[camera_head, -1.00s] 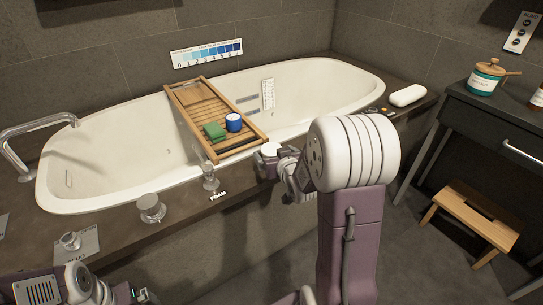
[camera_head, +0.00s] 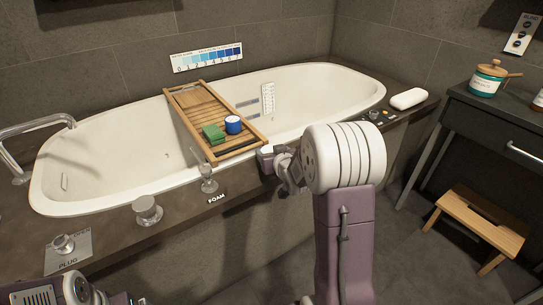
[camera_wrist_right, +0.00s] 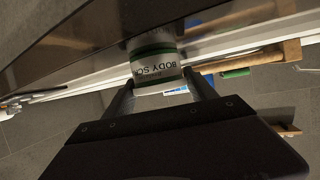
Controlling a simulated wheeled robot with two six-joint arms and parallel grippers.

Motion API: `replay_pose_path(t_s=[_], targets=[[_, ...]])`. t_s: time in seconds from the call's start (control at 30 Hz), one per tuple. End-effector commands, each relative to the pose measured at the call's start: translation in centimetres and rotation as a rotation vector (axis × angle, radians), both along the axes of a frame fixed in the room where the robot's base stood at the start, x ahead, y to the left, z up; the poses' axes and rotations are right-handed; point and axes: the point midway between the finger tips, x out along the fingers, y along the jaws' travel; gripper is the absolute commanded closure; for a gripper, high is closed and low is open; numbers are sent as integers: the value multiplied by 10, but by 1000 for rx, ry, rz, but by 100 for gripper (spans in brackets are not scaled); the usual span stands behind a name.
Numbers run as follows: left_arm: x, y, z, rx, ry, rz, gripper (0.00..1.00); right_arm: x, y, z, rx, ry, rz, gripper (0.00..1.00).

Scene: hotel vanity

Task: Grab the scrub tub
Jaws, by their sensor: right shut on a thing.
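The scrub tub (camera_wrist_right: 157,68) is a small white tub with a green band and a label reading "BODY SC…". In the right wrist view it stands between the two fingers of my right gripper (camera_wrist_right: 158,82), which are shut on its sides. In the head view the right gripper (camera_head: 270,158) is at the front rim of the bath, near the wooden tray's near end, and mostly hides the tub. I cannot tell whether the tub touches the ledge. Part of my left arm shows at the bottom left corner; its jaws are not clear.
The wooden bath tray (camera_head: 202,105) spans the bath and holds a green block (camera_head: 213,134) and a blue tub (camera_head: 233,124). A metal knob (camera_head: 146,210) stands on the front ledge. A white bar (camera_head: 408,98) lies on the right ledge. A wooden stool (camera_head: 478,220) stands right.

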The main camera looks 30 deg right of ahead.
Motion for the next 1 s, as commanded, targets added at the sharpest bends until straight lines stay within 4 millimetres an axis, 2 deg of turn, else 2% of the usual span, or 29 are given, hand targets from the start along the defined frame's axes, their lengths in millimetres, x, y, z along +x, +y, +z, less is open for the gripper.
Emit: replay_pose_path(t_s=[0.17,0.33,0.7,0.8,1.0], targets=[[0,0,13,0,0,0,0,0,0,17,-1,-3,0,79],[0,0,37,0,0,0,0,0,0,50,-2,-4,0,79],[0,0,95,0,0,0,0,-38,-78,100,-1,-1,-7,79],[0,0,104,0,0,0,0,-46,-92,107,0,0,-5,79],[0,0,109,0,0,0,0,-52,-104,111,-1,-1,-1,79]])
